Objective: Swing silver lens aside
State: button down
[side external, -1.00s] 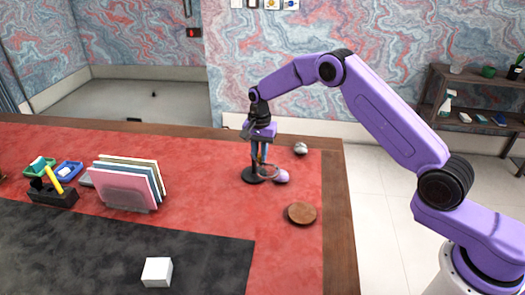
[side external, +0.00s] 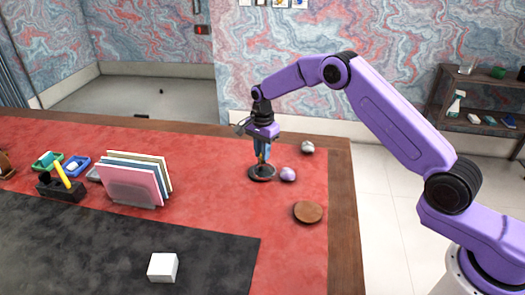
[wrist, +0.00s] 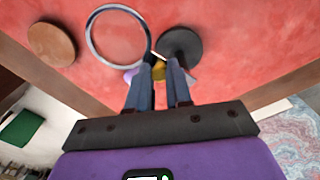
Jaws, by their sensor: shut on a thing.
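The silver lens (wrist: 88,36) is a round glass in a silver ring, with a short rod that runs toward my fingertips. A round black base (wrist: 180,44) lies beside the ring in the wrist view; the base also shows in the side view (side external: 261,175). I cannot make out the ring in the side view. My gripper (side external: 262,158) points down just above the base. It is shut on the lens at its rod, with the fingertips (wrist: 158,72) close together; the exact contact is partly hidden. A yellowish bit shows between the fingers.
A purple ball (side external: 288,174) is close right of the base. A silver ball (side external: 307,147) lies behind it, and a brown round coaster (side external: 308,212) is in front. File folders (side external: 135,180) stand left. A white block (side external: 163,267) lies on the dark mat (side external: 100,250).

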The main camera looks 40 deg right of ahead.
jog(key=c, duration=1)
grip_release()
notch_tip(320, 180, up, 18)
jog(key=shift+f, duration=0.25)
